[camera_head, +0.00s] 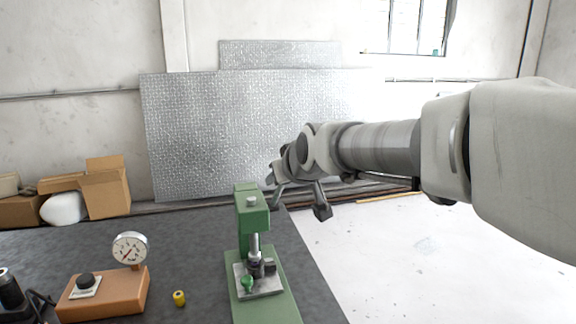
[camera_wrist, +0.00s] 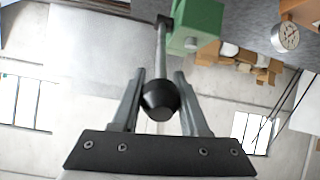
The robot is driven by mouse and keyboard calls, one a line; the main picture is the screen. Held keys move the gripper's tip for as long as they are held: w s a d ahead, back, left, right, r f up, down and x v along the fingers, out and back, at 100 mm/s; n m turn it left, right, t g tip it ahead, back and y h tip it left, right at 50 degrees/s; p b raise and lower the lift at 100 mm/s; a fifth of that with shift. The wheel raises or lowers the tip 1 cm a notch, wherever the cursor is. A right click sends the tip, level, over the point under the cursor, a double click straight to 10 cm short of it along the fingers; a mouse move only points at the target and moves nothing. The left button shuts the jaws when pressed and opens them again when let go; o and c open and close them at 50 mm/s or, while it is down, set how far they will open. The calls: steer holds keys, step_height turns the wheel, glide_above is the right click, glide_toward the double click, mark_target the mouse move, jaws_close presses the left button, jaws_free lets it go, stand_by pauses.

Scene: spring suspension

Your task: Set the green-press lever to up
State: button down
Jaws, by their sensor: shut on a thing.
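The green press (camera_head: 252,215) stands on the dark bench. In the wrist view its green head (camera_wrist: 198,25) has a grey lever rod (camera_wrist: 161,50) at its side, ending in a black knob (camera_wrist: 160,100). My gripper (camera_wrist: 160,76) has one finger on each side of the lever and is shut on it at the knob end. In the head view my gripper (camera_head: 300,192) is just right of and behind the press head. The lever is mostly hidden there by my gripper, so its exact angle is hard to tell.
An orange-brown box with a dial gauge (camera_head: 130,248) and a small yellow cylinder (camera_head: 179,298) are left of the press. A black device (camera_head: 12,295) is at the far left. Cardboard boxes (camera_head: 105,190) lie behind the bench. The floor to the right is clear.

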steer(key=w+a+r+g+p, duration=0.1)
steer(key=w+a+g+p, duration=0.1)
steer(key=w+p, duration=0.4)
steer(key=w+a+r+g+h+p, duration=0.1)
steer(key=w+a+r+g+p, duration=0.1)
steer(key=w+p, duration=0.4)
steer(key=shift+w, duration=0.8)
steer(key=shift+f, duration=0.1)
steer(key=c, duration=0.8)
jaws_free()
steer(key=o, duration=0.4)
steer(key=shift+w, duration=0.2)
steer(key=v, duration=0.6)
steer(key=b+v, duration=0.1)
steer(key=v, duration=1)
steer(key=shift+a+r, duration=0.2)
steer(key=shift+r, duration=0.35)
steer(key=shift+c, duration=0.2)
